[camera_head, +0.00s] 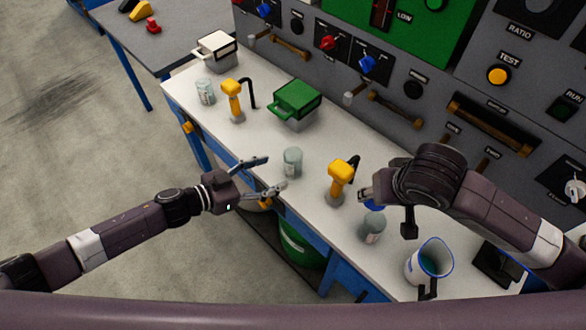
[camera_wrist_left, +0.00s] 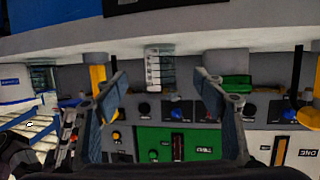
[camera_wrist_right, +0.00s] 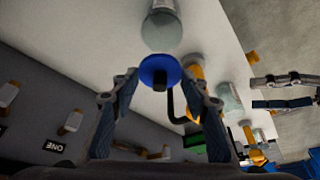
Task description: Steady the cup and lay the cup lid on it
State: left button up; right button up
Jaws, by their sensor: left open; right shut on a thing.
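A clear glass cup (camera_head: 292,161) stands upright on the white bench. My left gripper (camera_head: 272,173) is open beside it, fingers pointing at it; in the left wrist view the cup (camera_wrist_left: 159,64) shows between and beyond the fingertips, apparently untouched. My right gripper (camera_head: 367,194) is shut on the blue cup lid (camera_head: 374,205). In the right wrist view the lid (camera_wrist_right: 160,68) is a round disc with a dark knob between the fingers. It is held above the bench, right of the cup and apart from it. The knob's grip is partly hidden in the head view.
Another clear glass (camera_head: 373,229) stands close to the right gripper. A yellow-headed tool (camera_head: 341,172) stands between the cup and that gripper. A blue-rimmed white pitcher (camera_head: 424,262) is at the near right. A green box (camera_head: 295,105) lies behind the cup; the control panel borders the bench.

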pick_arm(q)
jog(key=shift+b+x, duration=0.55)
jog(key=shift+x, duration=2.9)
pick_arm(e)
jog(key=shift+f, duration=0.8)
pick_arm(q)
jog(key=shift+a, duration=0.1)
jog(key=c, duration=0.9)
jog(key=shift+c, duration=0.2)
pick_arm(e)
jog(key=w+d+r+n, duration=0.25)
jog(key=w+d, duration=0.45)
jog(key=w, duration=0.4)
notch_tip(320, 180, up, 3)
jog(key=n+g+y, duration=0.1)
jog(key=n+y, duration=0.2)
jog(key=n, duration=0.4)
send_over(293, 163)
jog(key=w, duration=0.2)
jog(key=shift+m, duration=0.25)
jog(key=shift+d+f, duration=0.15)
jog(key=shift+f, duration=1.3)
jog(key=shift+d+f, duration=0.15)
jog(key=shift+f, duration=1.25)
